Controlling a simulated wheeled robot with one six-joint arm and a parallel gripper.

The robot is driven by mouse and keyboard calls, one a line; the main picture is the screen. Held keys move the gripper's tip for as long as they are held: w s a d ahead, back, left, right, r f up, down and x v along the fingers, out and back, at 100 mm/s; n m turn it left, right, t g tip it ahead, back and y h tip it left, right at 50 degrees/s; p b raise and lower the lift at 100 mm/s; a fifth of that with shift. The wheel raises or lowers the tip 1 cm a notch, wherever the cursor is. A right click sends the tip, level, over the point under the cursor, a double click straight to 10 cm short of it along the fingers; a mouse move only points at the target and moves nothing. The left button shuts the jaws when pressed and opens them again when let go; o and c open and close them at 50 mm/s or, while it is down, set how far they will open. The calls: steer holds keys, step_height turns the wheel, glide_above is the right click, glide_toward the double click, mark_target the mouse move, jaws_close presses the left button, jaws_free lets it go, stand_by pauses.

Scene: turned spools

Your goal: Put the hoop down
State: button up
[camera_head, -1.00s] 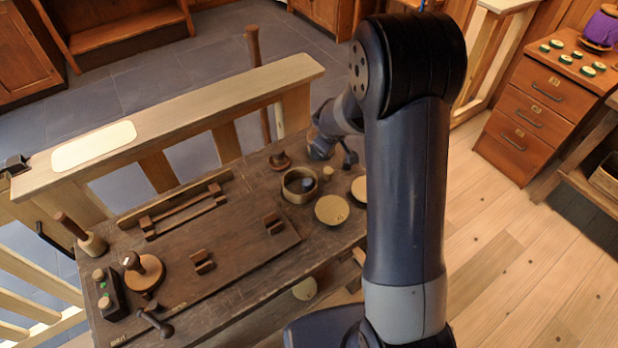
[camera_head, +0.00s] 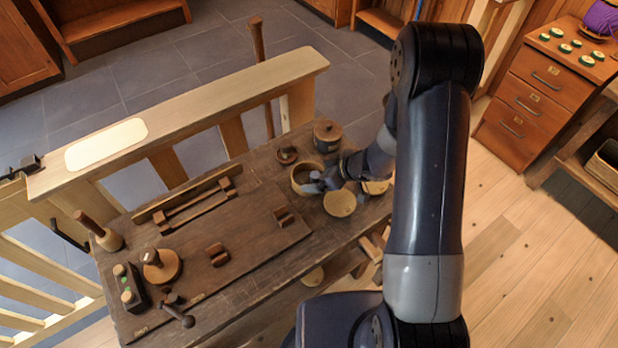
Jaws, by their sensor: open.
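A round, pale wooden band that looks like the hoop (camera_head: 300,172) rests on the dark workbench (camera_head: 255,275), toward its right end. My gripper (camera_head: 320,184) is open at the band's lower right rim. It covers part of that rim, and I cannot tell whether the fingers touch it. The band's inside is partly hidden by my gripper.
Two pale round discs, one of them this disc (camera_head: 340,203), lie just right of the band. A lidded wooden pot (camera_head: 327,136) and a small dark turned piece (camera_head: 287,155) stand behind it. A pale wooden rail (camera_head: 220,103) runs along the bench's back.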

glide_toward(297, 176)
steer(key=shift+p+x, duration=0.3)
steer(key=shift+x, duration=1.85)
steer(key=shift+s, duration=0.15)
steer(key=shift+c, duration=0.2)
steer(key=c, duration=0.8)
